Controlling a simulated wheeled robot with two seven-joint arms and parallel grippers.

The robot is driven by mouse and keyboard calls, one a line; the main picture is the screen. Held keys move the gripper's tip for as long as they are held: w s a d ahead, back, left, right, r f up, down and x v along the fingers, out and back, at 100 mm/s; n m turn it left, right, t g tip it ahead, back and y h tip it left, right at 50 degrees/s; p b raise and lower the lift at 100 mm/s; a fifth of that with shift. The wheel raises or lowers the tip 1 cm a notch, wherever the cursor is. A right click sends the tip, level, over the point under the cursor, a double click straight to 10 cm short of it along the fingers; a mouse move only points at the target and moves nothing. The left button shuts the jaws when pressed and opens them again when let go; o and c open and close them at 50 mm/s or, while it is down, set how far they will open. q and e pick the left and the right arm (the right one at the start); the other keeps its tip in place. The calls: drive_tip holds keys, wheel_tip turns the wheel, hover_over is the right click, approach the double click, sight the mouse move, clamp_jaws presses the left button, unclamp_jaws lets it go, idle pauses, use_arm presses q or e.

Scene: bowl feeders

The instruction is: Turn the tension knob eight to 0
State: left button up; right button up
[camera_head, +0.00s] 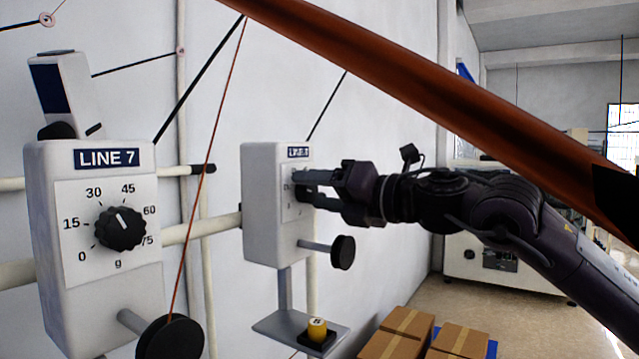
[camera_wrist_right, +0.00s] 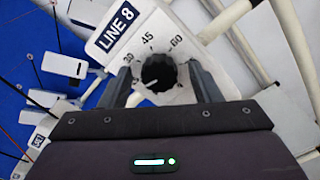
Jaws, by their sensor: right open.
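The LINE 8 tension box (camera_head: 262,205) is a pale grey box on the wall in the middle of the head view. My right gripper (camera_head: 304,188) reaches its dial face from the right and hides most of it there. In the right wrist view, the black tension knob (camera_wrist_right: 158,72) sits between the two open fingers, with a visible gap on at least one side. The dial numbers 30, 45 and 60 show around it. A pale mark shows at the knob's lower left; the number beside it is hidden. My left gripper is not in view.
The LINE 7 box (camera_head: 100,290) with its own knob (camera_head: 121,228) stands at the left. A brown bar (camera_head: 430,85) crosses the upper right close to the camera.

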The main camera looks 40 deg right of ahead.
drive_tip(key=shift+a, duration=0.1)
drive_tip(key=c, duration=1)
drive_tip(key=n+b, duration=0.2)
drive_tip(key=n, duration=0.3)
drive_tip(key=shift+n+b, duration=0.3)
drive_tip(key=n+b, duration=0.2)
drive_tip(key=n, duration=0.2)
drive_tip(key=shift+r+n, duration=0.1)
drive_tip(key=shift+n, duration=0.2)
drive_tip(key=o, duration=1)
